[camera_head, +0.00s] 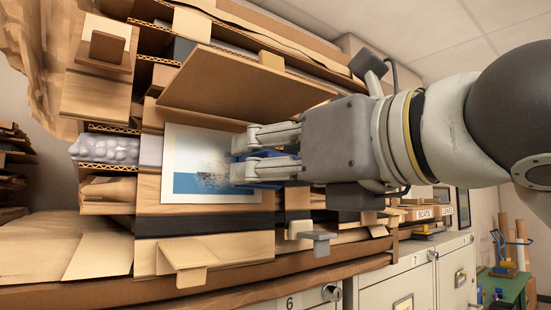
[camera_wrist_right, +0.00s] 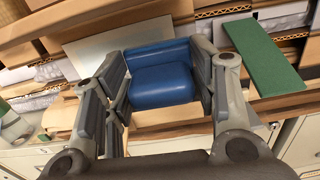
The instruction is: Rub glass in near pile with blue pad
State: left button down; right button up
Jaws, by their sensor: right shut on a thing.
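The glass (camera_head: 185,140) is a framed-looking pane, white above and blue below, set in the near pile. A dark grey smudge (camera_head: 208,172) lies on its middle right. My right gripper (camera_head: 238,167) reaches in from the right and is shut on a blue pad (camera_wrist_right: 162,82). In the head view the pad (camera_head: 240,156) shows between the fingers, in front of the glass's right edge. I cannot tell whether the pad touches the glass. A pale panel (camera_wrist_right: 115,48), likely the glass, shows behind the pad in the right wrist view. My left gripper is not in view.
Stacked cardboard and boards surround the glass, with a tilted brown board (camera_head: 235,82) jutting out above it. A green strip (camera_wrist_right: 262,57) lies right of the gripper in the wrist view. Filing cabinets (camera_head: 410,285) stand below the pile. A green table (camera_head: 505,288) is at far right.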

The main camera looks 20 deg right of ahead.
jog(key=shift+w+a, duration=0.25)
jog(key=shift+w, duration=0.3)
